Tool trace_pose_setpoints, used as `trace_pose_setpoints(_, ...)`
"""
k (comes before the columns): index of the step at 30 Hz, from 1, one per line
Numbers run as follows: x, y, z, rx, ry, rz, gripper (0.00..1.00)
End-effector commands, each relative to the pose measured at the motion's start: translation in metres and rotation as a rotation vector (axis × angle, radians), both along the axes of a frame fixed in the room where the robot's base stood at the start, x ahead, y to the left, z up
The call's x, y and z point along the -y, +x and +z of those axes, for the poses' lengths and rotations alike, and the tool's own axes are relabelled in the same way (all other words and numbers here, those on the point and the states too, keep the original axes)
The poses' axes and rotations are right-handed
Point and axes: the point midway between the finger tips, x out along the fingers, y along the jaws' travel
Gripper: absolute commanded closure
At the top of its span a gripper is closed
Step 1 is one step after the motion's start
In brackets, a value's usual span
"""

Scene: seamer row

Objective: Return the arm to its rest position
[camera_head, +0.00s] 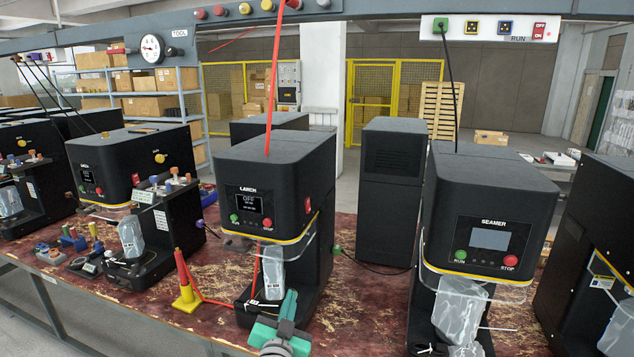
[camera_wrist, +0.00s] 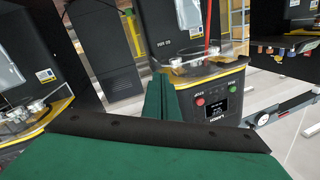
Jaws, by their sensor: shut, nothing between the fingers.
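My gripper (camera_head: 290,298) is at the bottom middle of the head view, with green fingers pointing up into the picture. It appears in front of the lower part of the black machine with OFF on its screen (camera_head: 270,170). In the wrist view my gripper's green fingers (camera_wrist: 160,90) are together and hold nothing. That view is turned over, and the same kind of machine front (camera_wrist: 212,108), with red and green buttons, shows beyond the fingers. I cannot tell whether my gripper touches the machine. Most of my arm is out of view.
A yellow-and-red post (camera_head: 184,285) stands left of my gripper. A red strip (camera_head: 275,80) runs down to the middle machine. Some worn red tabletop (camera_head: 365,300) is bare between the machines.

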Motion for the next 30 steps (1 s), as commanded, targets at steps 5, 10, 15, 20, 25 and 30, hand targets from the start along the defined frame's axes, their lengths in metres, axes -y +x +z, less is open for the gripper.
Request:
trace_pose_setpoints(5, 0.010, -0.043, -0.066, -0.037, -0.066, 0.033, 1.00)
trace_pose_setpoints(10, 0.019, -0.089, -0.117, -0.064, -0.122, 0.063, 1.00)
trace_pose_setpoints(15, 0.028, -0.140, -0.159, -0.089, -0.169, 0.091, 1.00)
trace_pose_setpoints(20, 0.035, -0.191, -0.190, -0.109, -0.208, 0.115, 1.00)
trace_pose_setpoints(25, 0.042, -0.248, -0.215, -0.131, -0.243, 0.134, 1.00)
trace_pose_setpoints(30, 0.048, -0.305, -0.230, -0.151, -0.273, 0.148, 1.00)
